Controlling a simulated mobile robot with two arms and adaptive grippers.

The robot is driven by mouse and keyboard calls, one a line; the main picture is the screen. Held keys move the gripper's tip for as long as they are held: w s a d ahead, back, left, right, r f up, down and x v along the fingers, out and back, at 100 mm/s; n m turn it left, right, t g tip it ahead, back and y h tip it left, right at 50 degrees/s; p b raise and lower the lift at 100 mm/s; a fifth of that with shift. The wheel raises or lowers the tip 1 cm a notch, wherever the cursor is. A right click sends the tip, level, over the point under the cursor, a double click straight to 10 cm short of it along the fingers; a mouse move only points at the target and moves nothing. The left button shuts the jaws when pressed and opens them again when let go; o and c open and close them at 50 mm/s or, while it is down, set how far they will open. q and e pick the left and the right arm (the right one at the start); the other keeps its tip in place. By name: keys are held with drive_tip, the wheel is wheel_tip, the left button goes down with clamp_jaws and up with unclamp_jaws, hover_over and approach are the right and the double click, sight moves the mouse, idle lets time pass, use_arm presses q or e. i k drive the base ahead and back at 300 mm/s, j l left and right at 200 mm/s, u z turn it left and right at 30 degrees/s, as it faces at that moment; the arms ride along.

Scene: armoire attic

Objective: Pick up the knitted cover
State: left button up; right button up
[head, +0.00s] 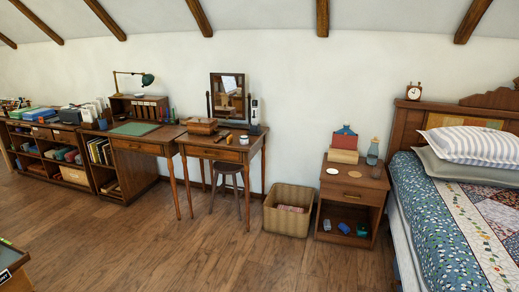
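I cannot make out for sure which thing is the knitted cover. A small blue and red item (345,131) stands at the back of the nightstand (350,185), behind a tan box (343,156); its material is too small to tell. A pinkish item (290,208) lies in the woven basket (287,225) left of the nightstand, mostly hidden by the rim. Neither of my grippers is in view.
A bed (450,220) stands at the right. A grey-blue bottle (373,152) is on the nightstand, with small items on its lower shelf. A desk (150,142), a mirror table (225,150) and a stool (229,170) line the wall. The wooden floor (220,255) in front is clear.

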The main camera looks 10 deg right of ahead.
sight(340, 142)
drive_tip(key=i+l+z, duration=0.25)
drive_tip(key=i+z, duration=0.2)
drive_tip(key=i, duration=0.6)
drive_tip(key=i+j+z, duration=0.15)
drive_tip(key=i+z, duration=0.3)
drive_tip(key=i, duration=0.6)
